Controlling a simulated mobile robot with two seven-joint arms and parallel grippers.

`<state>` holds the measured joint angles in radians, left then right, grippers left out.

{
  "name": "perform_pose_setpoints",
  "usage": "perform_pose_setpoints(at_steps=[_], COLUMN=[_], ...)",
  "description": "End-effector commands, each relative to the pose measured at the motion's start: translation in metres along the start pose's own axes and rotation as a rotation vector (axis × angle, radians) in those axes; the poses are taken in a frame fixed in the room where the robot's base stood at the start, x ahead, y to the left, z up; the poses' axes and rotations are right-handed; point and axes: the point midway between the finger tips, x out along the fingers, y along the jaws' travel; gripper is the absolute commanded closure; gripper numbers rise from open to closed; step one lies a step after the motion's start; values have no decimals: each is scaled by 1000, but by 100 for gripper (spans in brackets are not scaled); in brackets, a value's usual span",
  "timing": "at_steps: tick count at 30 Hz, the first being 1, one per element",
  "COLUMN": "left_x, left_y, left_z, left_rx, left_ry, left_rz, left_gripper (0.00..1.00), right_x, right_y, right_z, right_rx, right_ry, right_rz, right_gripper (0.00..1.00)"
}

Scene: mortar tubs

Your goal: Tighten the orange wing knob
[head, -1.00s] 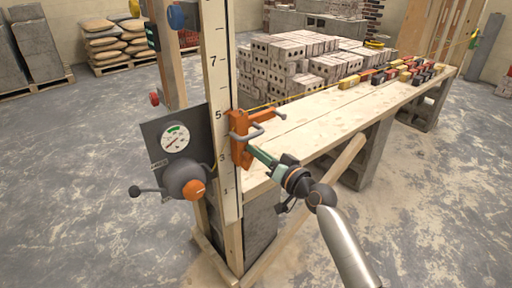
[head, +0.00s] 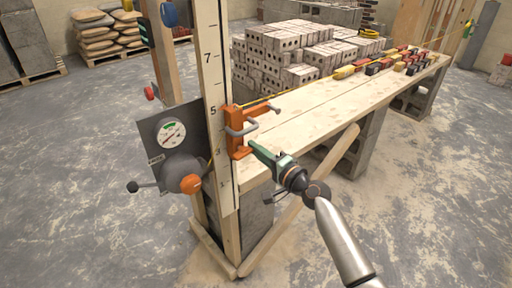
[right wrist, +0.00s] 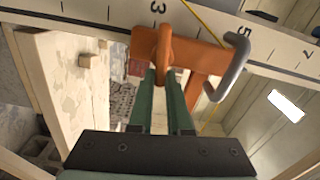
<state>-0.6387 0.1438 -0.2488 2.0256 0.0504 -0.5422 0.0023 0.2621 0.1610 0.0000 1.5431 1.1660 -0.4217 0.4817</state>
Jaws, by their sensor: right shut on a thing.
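In the right wrist view, the orange wing knob (right wrist: 166,45) stands out in front of the clamp body (right wrist: 205,58). My right gripper (right wrist: 165,78) has its two green fingers shut on the knob, one on each side. In the head view my right gripper (head: 252,146) reaches the clamp's lower part from the lower right, and the knob is hard to tell from the clamp there. My left gripper is out of view.
A gauge panel (head: 158,122) with a round orange-faced knob (head: 190,183) is left of the board. A plank bench (head: 330,98) runs back right, with a yellow string and small coloured blocks (head: 372,70). A brick stack (head: 285,50) stands behind. The floor in front is clear.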

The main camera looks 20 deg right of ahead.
Motion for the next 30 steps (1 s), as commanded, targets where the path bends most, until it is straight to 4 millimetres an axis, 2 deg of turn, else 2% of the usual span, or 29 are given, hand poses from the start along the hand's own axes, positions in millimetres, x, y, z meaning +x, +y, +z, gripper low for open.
perform_pose_setpoints(at_steps=[9,25,26,30], left_x=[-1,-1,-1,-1], left_y=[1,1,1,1], left_z=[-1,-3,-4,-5], left_rx=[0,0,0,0], left_ry=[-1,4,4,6], left_rz=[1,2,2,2], left_gripper=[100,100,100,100], right_x=[0,0,0,0], right_y=[2,3,3,3], right_z=[0,0,0,0], right_rx=[120,144,144,143], right_ry=[2,1,1,1], right_rz=[-2,-3,-3,-2], right_gripper=[100,100,83,67])
